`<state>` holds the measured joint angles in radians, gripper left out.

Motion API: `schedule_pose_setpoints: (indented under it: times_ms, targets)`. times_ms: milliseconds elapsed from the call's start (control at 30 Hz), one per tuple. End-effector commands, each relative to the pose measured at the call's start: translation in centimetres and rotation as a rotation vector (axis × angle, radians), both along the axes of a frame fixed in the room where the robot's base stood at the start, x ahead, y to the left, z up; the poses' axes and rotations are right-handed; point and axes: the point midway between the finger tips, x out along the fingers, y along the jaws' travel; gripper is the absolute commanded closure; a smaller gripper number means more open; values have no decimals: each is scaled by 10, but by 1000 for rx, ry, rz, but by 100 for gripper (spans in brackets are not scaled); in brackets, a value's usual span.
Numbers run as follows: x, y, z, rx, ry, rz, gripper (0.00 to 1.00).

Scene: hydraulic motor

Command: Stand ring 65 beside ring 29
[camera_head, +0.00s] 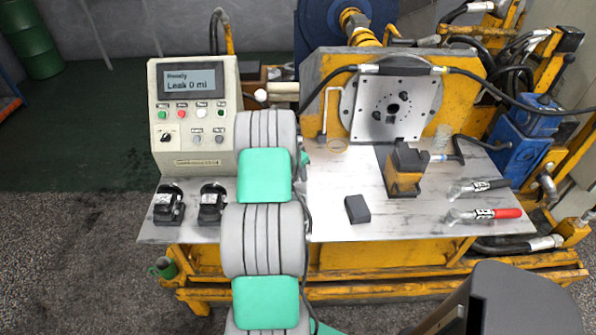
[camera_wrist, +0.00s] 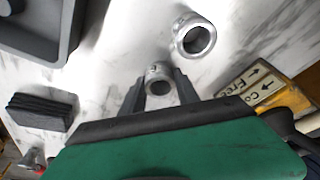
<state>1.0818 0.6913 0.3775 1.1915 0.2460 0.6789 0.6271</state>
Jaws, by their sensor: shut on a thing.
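In the wrist view, my gripper (camera_wrist: 158,88) is shut on a small silver metal ring (camera_wrist: 158,73), with one dark finger on each side of it. A larger silver ring (camera_wrist: 193,36) stands on the pale worktop just beyond it, up and to the right, with a gap between the two. Both rings have small marks on their rims, too small to read, so I cannot tell which is ring 65 and which is ring 29. In the head view, my arm hides my gripper and both rings.
The wrist view shows a grey tray (camera_wrist: 72,32) at upper left, a stack of dark pads (camera_wrist: 42,112) at left and a yellow block with arrow labels (camera_wrist: 285,97) at right. The head view shows a control box (camera_head: 193,118) and a black block (camera_head: 357,209) on the worktop (camera_head: 325,222).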

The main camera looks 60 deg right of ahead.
Motion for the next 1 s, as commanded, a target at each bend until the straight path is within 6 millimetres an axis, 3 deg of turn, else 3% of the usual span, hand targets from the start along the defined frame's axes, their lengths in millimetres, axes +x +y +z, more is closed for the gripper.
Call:
schedule_pose_setpoints:
  times_ms: [267, 300, 533, 800, 1000]
  targets:
    - [0, -1, -3, -2, -1, 1, 100]
    - [0, 0, -2, -2, -2, 1, 60]
    - [0, 0, -2, -1, -1, 0, 41]
    - [0, 0, 0, -1, -1, 0, 41]
    - [3, 5, 27, -5, -2, 1, 41]
